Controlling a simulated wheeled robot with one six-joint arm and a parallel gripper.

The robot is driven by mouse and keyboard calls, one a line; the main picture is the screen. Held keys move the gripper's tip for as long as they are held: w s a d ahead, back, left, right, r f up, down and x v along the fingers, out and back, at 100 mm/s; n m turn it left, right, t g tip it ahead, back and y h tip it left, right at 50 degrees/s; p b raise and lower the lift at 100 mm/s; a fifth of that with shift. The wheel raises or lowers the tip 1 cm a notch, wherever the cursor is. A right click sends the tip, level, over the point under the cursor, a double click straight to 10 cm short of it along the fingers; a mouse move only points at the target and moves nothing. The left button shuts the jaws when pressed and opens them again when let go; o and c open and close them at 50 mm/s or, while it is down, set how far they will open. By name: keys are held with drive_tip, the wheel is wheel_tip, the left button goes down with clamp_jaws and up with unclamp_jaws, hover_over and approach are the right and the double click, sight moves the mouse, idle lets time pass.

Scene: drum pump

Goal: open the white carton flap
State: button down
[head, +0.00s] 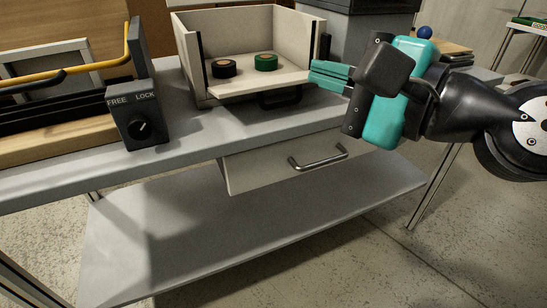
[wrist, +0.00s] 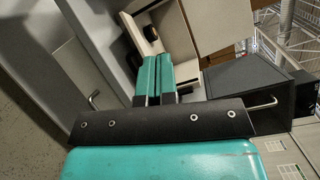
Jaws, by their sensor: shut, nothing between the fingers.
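The white carton (head: 187,65) stands on the grey bench, with its top and front open. Its light front flap (head: 250,88) looks lowered and roughly flat, with a black handle (head: 280,98) under its front edge. I cannot tell exactly where the flap meets the carton floor. My gripper (head: 320,74) is shut and empty by the carton's right front corner. I cannot tell whether it touches the flap. In the wrist view, the closed teal fingers (wrist: 153,70) point toward the carton (wrist: 175,38), hiding part of it.
A dark tape roll (head: 223,69) and a green roll (head: 266,63) are inside the carton. A FREE/LOCK knob box (head: 139,125) stands left. A drawer with a metal handle (head: 318,160) is below the bench top. A dark bin (head: 350,25) stands behind right.

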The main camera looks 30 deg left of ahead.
drive_tip(key=a+f+m+t+y+b, duration=0.2)
drive_tip(key=a+f+m+t+b, duration=0.1)
drive_tip(key=f+m+b, duration=0.4)
drive_tip(key=m+t+b, duration=0.7)
drive_tip(key=m+b, duration=0.1)
drive_tip(key=m, duration=0.4)
approach(268, 89)
drive_tip(key=shift+h, duration=0.5)
drive_tip(key=p+x, duration=0.7)
drive_tip(key=p, duration=0.5)
drive_tip(key=shift+p, duration=0.35)
drive_tip(key=shift+w+a+f, duration=0.1)
drive_tip(key=shift+w+f, duration=0.05)
drive_tip(key=shift+p, duration=0.3)
